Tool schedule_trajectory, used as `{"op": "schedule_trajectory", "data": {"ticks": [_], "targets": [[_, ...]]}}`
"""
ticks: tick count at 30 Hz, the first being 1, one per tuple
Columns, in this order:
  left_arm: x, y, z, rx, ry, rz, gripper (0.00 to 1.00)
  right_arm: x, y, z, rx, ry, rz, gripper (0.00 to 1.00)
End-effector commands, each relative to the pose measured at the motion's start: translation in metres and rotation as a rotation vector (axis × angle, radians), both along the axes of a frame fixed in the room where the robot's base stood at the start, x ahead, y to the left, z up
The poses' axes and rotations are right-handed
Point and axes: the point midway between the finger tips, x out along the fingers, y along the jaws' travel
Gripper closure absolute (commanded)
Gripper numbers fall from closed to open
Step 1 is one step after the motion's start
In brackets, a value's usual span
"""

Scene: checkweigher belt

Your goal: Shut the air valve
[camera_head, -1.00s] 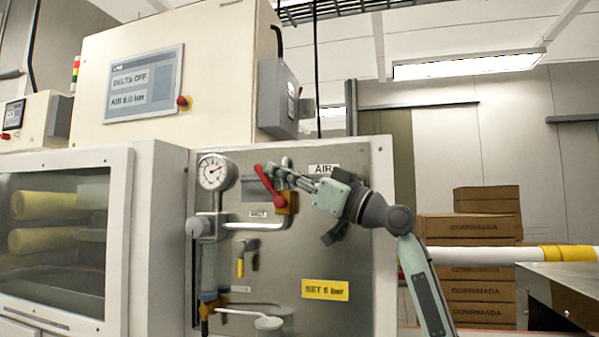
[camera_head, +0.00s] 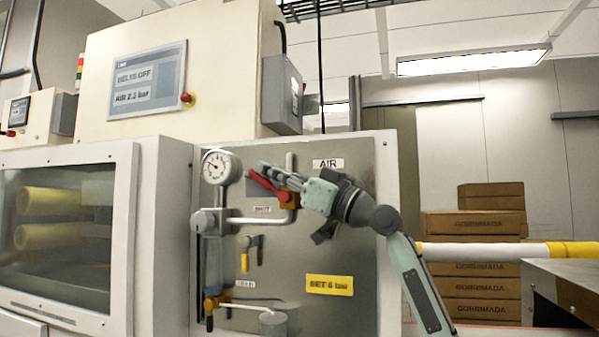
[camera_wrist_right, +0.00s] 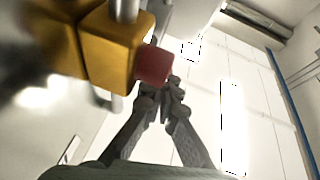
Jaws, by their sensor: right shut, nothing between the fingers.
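The air valve has a red lever (camera_head: 266,187) and a yellow-orange body (camera_head: 291,199) on the grey pipe under the AIR label (camera_head: 328,163). The lever slants from upper left down to the body. My right gripper (camera_head: 266,168) is shut and empty, its fingertips close above the lever; contact is unclear in the head view. In the right wrist view, the red end (camera_wrist_right: 154,65) and yellow body (camera_wrist_right: 103,43) are close beside the shut fingertips (camera_wrist_right: 173,88). Part of the valve is hidden behind the fingers. My left gripper is out of view.
A pressure gauge (camera_head: 221,168) is left of the valve. The screen (camera_head: 146,80) reads BELTS OFF and AIR about 2.2 bar. A smaller yellow-handled valve (camera_head: 246,260) and a SET 6 bar label (camera_head: 330,285) are lower down. Cartons (camera_head: 487,224) stand at right.

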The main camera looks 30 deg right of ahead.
Motion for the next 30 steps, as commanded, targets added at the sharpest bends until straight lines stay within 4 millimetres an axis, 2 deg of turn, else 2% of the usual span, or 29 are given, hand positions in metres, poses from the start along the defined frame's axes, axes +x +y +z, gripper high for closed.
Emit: {"op": "schedule_trajectory", "data": {"ticks": [17,30], "targets": [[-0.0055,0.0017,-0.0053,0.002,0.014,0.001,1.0,0.0,0.0002,-0.0002,0.0,0.0,0.001,1.0],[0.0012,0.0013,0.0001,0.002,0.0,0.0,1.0,0.0,0.0005,0.0014,0.0,0.0,0.001,1.0]]}}
